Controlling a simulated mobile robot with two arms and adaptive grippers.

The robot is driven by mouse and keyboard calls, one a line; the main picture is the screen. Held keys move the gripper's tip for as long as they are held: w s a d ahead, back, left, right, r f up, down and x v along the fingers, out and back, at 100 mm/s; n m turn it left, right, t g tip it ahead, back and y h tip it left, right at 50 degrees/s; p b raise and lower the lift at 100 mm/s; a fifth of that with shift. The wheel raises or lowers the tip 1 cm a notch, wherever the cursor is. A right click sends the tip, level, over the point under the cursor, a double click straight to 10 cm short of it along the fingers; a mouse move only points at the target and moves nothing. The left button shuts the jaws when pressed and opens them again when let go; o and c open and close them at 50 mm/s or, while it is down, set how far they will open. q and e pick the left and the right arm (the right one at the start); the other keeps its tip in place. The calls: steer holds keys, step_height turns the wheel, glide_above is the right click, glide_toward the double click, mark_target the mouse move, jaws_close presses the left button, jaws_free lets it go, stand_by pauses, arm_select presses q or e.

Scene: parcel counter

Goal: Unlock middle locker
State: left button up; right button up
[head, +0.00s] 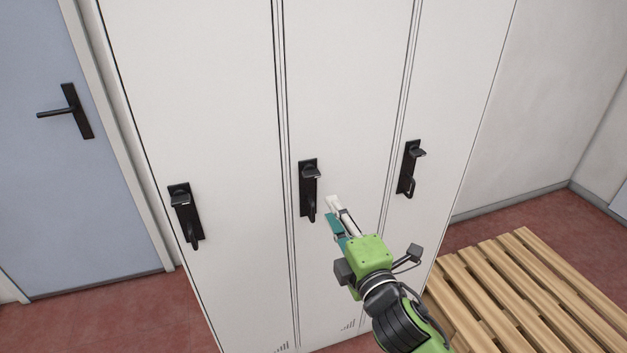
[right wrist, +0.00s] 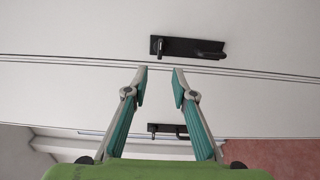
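The middle locker (head: 345,110) is a tall off-white door, shut. Its black lock plate (head: 307,190) has a small piece jutting out at the top and a handle hanging below. My right gripper (head: 335,208), green with teal fingers, is just right of this plate in the head view. No contact shows. In the right wrist view my right gripper (right wrist: 159,70) is open, with nothing between its fingertips. The middle plate (right wrist: 187,47) appears above them in that picture, apart from the fingers. My left gripper is not in view.
Similar black plates are on the left locker (head: 186,213) and the right locker (head: 409,168). A slatted wooden bench (head: 535,285) stands at the lower right, close to my right arm. A blue door (head: 70,190) is at the far left. Red floor (head: 125,310) shows below.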

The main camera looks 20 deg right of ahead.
mark_target(313, 177)
steer(key=w+p, duration=0.2)
steer(key=w, duration=1)
steer(key=shift+a, duration=0.15)
steer(key=shift+w, duration=0.65)
jaws_close()
